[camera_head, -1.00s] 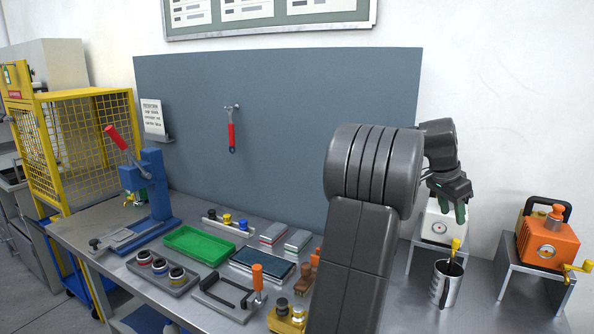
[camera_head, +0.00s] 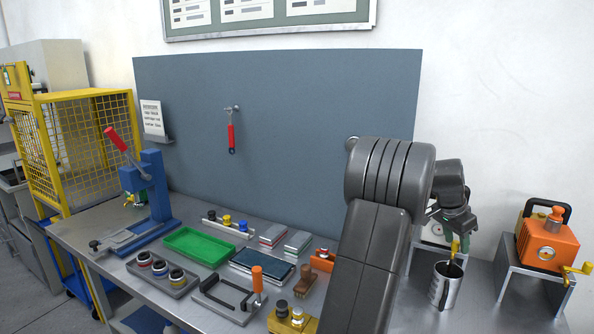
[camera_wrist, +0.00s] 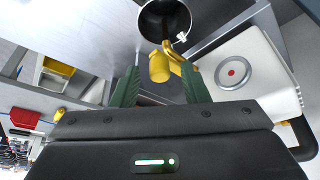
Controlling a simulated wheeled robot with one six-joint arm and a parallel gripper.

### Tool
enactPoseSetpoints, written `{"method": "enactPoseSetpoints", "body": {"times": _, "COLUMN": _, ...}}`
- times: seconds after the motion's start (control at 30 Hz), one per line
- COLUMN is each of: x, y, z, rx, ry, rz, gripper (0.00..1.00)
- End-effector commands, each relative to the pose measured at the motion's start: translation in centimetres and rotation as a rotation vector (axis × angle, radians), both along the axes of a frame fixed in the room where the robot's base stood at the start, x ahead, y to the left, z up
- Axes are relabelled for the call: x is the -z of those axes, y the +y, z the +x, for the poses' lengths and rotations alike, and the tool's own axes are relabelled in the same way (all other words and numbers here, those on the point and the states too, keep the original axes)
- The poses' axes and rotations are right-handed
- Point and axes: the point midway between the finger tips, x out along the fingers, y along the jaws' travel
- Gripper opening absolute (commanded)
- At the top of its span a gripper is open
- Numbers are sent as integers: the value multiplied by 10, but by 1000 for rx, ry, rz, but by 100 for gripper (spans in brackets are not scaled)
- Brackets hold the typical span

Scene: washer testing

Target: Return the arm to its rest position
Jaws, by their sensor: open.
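My arm rises in front of the right part of the bench in the head view. My gripper (camera_head: 457,232) hangs at its end, fingers pointing down, just above a metal mug (camera_head: 445,286). In the wrist view my gripper (camera_wrist: 160,88) has its two green fingers apart. A yellow-knobbed brass part (camera_wrist: 160,66) shows between the fingers, at the rim of the mug (camera_wrist: 170,20). I see no contact between the fingers and this part. The mug's inside is dark.
A white box device (camera_head: 432,233) stands behind my gripper, partly hidden by my arm. An orange pump (camera_head: 548,240) stands on a metal stand at the right. A green tray (camera_head: 199,245), blue press (camera_head: 151,190) and several small fixtures fill the bench's left. A red-handled wrench (camera_head: 231,135) hangs on the panel.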

Motion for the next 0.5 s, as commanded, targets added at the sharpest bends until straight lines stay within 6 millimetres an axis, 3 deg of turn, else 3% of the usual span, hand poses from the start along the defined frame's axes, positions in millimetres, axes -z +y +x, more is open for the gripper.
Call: {"method": "enactPoseSetpoints", "body": {"times": 0.5, "x": -2, "y": -13, "z": -6, "rx": -297, "ry": -2, "rz": 0, "gripper": 41}}
